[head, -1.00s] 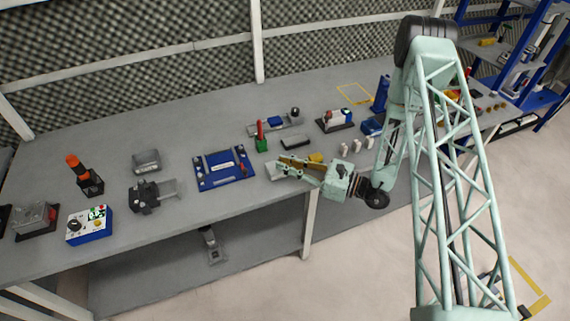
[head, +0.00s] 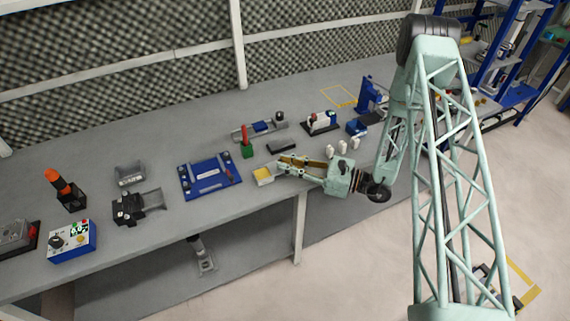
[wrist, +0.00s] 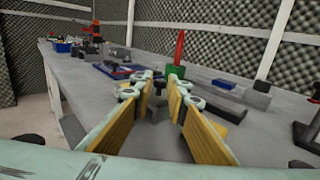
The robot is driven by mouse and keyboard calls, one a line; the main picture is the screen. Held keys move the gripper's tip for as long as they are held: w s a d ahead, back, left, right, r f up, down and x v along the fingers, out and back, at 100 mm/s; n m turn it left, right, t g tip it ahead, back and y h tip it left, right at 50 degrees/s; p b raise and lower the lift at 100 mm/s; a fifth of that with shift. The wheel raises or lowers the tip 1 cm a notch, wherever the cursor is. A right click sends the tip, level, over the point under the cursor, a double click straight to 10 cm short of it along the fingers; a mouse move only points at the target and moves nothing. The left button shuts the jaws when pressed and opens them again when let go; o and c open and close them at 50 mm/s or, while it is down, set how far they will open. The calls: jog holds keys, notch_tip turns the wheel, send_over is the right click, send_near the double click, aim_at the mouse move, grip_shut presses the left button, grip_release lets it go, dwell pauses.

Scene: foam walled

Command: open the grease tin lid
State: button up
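I cannot make out a separate lid. My gripper (head: 281,168) is low over the table, just right of the tin, pointing left. In the wrist view my gripper (wrist: 163,88) has its two yellow-padded fingers apart, with no object clearly held. The tin is not clear in the wrist view; the fingers may hide part of it.
A red-handled tool in a green base (head: 246,142) and a dark flat block (head: 282,146) stand behind. Small white pieces (head: 342,147) stand right of them. Bare table lies along the front edge.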

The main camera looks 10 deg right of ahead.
jog(key=shift+o, duration=1.4)
jog(key=shift+d, duration=0.15)
jog(key=shift+v, duration=5.9)
jog(key=shift+r, duration=0.15)
